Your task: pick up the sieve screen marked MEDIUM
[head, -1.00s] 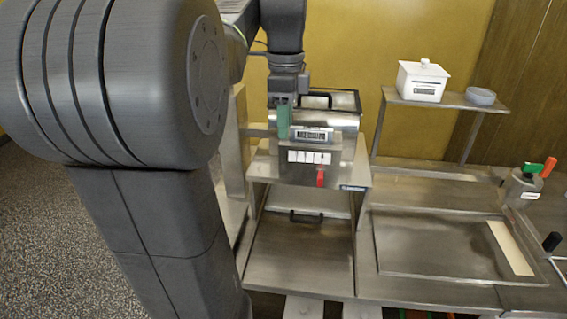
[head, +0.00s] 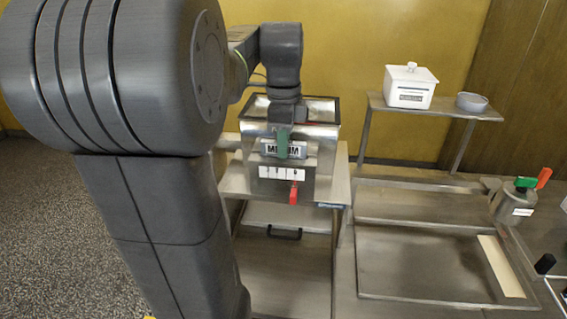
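A dark-rimmed rectangular opening (head: 327,104) shows on top, behind my wrist. My gripper (head: 283,143) points down at the label, with a green finger part in front of the letters. Only that part shows clearly; the other finger and any contact are hidden.
A row of white tags (head: 281,173) and a red lever (head: 293,193) are below the label. A steel tray (head: 420,265) lies on the bench to the right. A white lidded box (head: 410,90) and a grey dish (head: 472,102) stand on a raised shelf.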

